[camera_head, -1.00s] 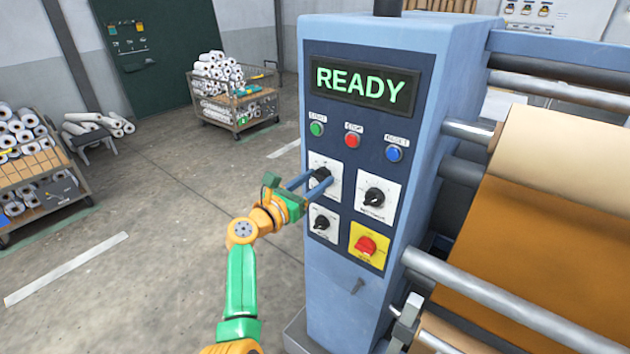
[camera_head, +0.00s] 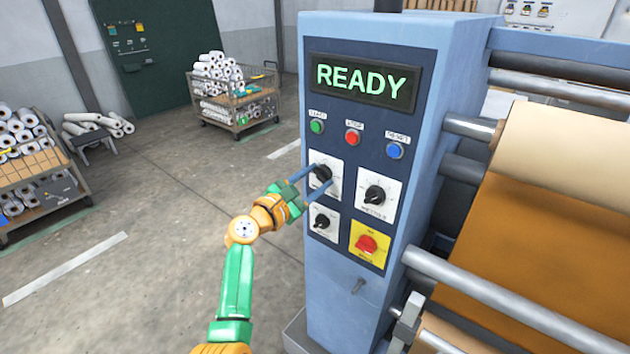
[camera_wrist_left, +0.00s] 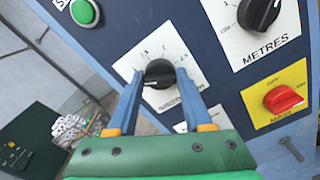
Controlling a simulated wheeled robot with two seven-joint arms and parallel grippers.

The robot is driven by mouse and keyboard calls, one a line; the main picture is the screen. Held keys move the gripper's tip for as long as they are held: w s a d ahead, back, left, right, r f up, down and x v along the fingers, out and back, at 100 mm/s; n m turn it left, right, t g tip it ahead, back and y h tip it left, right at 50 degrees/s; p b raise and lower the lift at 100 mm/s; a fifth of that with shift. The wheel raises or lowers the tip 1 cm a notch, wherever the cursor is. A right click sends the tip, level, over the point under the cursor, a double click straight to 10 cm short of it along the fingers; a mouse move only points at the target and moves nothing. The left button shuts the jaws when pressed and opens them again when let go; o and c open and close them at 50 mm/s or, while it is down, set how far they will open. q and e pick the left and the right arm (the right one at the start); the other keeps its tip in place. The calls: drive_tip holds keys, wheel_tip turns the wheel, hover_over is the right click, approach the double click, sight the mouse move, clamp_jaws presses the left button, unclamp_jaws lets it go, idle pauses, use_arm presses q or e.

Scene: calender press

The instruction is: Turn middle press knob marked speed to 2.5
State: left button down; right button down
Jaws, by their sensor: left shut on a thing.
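The black knob I hold (camera_head: 323,173) sits on a white dial plate at the upper left of the knob group on the blue press panel (camera_head: 310,262). It also shows in the left wrist view (camera_wrist_left: 160,74), with small scale numbers around it. My left gripper (camera_head: 324,177) has its two blue fingers on either side of this knob, shut on it. In the left wrist view the fingertips (camera_wrist_left: 160,76) flank the knob. The plate's name is hidden or too small to read, and I cannot tell the exact pointer setting. My right gripper is not in view.
A black knob marked METRES (camera_wrist_left: 259,14) is to the right, another black knob (camera_head: 323,221) below, and a red knob on yellow (camera_head: 366,244) lower right. Green (camera_head: 317,127), red (camera_head: 352,138) and blue (camera_head: 394,151) buttons sit above. The display (camera_head: 364,81) reads READY. Rollers are at right.

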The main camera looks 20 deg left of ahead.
use_arm(q)
drive_tip(key=m+b, duration=0.1)
drive_tip(key=m, duration=0.2)
drive_tip(key=shift+f+m, duration=0.1)
drive_tip(key=shift+m, duration=0.3)
drive_tip(key=m+b, duration=0.1)
drive_tip(key=m, duration=0.2)
drive_tip(key=shift+m, duration=0.3)
drive_tip(key=m+b, duration=0.2)
drive_tip(key=m, duration=0.2)
drive_tip(key=shift+m, duration=0.3)
drive_tip(key=m+b, duration=0.1)
drive_tip(key=m, duration=0.2)
drive_tip(key=shift+f+m, duration=0.1)
drive_tip(key=shift+m, duration=0.2)
drive_tip(key=m+b, duration=0.1)
drive_tip(key=m, duration=0.2)
drive_tip(key=shift+m+b, duration=0.3)
drive_tip(key=shift+b, duration=0.1)
drive_tip(key=m+b, duration=0.1)
drive_tip(key=m, duration=0.2)
drive_tip(key=shift+m, duration=0.3)
drive_tip(key=m, duration=0.3)
drive_tip(key=shift+a+b, duration=0.1)
drive_tip(key=shift+b, duration=0.3)
drive_tip(key=shift+m, duration=2.1)
